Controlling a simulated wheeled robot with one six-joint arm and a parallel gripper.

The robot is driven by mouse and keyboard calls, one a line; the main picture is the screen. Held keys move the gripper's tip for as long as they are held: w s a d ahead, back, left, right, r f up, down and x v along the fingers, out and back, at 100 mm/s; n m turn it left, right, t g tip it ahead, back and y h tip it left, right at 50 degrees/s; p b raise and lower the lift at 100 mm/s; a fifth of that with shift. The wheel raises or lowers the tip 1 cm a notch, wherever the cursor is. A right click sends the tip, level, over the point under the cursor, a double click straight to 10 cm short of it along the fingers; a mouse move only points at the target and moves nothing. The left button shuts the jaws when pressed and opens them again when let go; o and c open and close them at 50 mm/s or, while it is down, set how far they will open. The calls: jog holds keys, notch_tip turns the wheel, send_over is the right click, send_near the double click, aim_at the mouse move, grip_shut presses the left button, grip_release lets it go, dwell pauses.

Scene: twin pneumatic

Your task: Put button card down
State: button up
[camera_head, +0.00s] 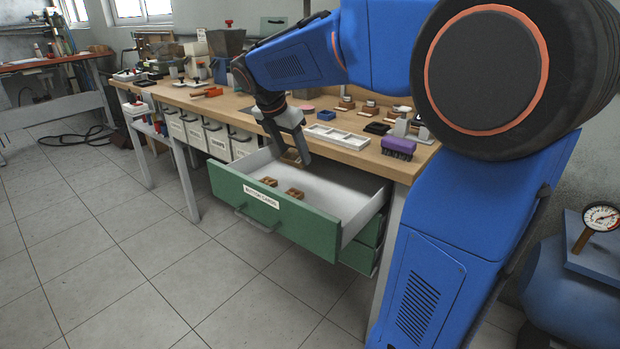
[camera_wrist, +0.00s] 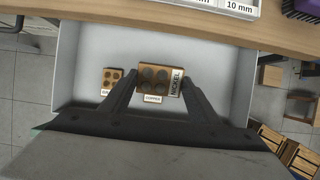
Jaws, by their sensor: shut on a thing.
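My gripper (camera_head: 290,150) is shut on a button card (camera_head: 290,157) above the open drawer (camera_head: 335,192). In the wrist view, my gripper (camera_wrist: 160,80) has a finger on each side of this brown card (camera_wrist: 155,77), which has dark round buttons and a sideways NICKEL label. A COPPER label (camera_wrist: 153,98) shows just below it; the held card appears to hide most of that copper card. Another small card (camera_wrist: 111,77) lies to the left in the drawer, its label partly hidden. The head view shows two cards, one left (camera_head: 269,181) and one right (camera_head: 294,192), on the drawer floor.
The green drawer front has a label (camera_head: 261,197) and a handle. Bare white floor lies right of the cards. The workbench edge (camera_head: 360,160) is behind the drawer, with a white tray (camera_head: 337,137) and a purple brush-like object (camera_head: 398,148) on top.

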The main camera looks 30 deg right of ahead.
jog(key=d, duration=0.1)
jog(key=w+d, duration=0.1)
jog(key=d, duration=0.1)
jog(key=shift+d, duration=0.1)
jog(key=x, duration=0.5)
jog(key=a+x, duration=0.1)
jog(key=x, duration=0.1)
jog(key=shift+d+f, duration=0.1)
jog(key=shift+f, duration=0.35)
jog(key=shift+x, duration=1.85)
jog(key=shift+s, duration=0.1)
jog(key=shift+d+r+g+y, duration=0.1)
jog(key=shift+d+g+y, duration=0.15)
jog(key=shift+y, duration=0.5)
jog(key=shift+d+g+y, duration=0.1)
jog(key=shift+g+y, duration=0.15)
jog(key=shift+y, duration=0.5)
jog(key=shift+f, duration=0.8)
